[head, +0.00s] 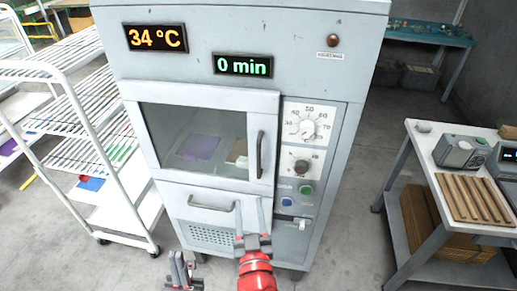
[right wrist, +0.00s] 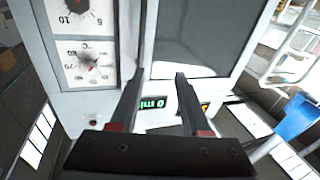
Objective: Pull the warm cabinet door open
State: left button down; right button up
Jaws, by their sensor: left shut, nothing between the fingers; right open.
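The warm cabinet (head: 240,20) is a tall pale grey unit facing me. Its windowed door (head: 200,91) looks shut, with a dark vertical handle (head: 260,154) near its right edge. The handle also shows in the right wrist view (right wrist: 148,25), running up from the tip of the left-hand finger. My right gripper (head: 252,207) is open, its fingers pointing up just below the handle in the head view. I cannot tell whether it touches the handle. My left gripper (head: 180,256) is shut and empty, low in front of the cabinet. Purple and brown items show behind the glass.
A dial panel (head: 308,125) is right of the door; a lower panel with a handle (head: 212,208) is below it. The displays read 34 °C and 0 min. A white wire rack (head: 85,120) stands close left, a workbench (head: 425,150) right, with clear floor between cabinet and bench.

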jog(key=d+m+h, duration=0.2)
jog(key=b, duration=0.6)
send_near(259, 160)
jog(key=shift+g, duration=0.3)
jog(key=w+p, duration=0.1)
jog(key=w, duration=0.2)
jog(key=w+p, duration=0.1)
jog(key=w, duration=0.2)
jog(key=w+p, duration=0.1)
jog(key=w, duration=0.2)
jog(key=shift+w+r+p, duration=0.25)
jog(key=shift+p, duration=0.05)
jog(key=shift+w+a+f, duration=0.1)
jog(key=shift+w+f, duration=0.05)
jog(key=shift+w, duration=0.45)
grip_shut()
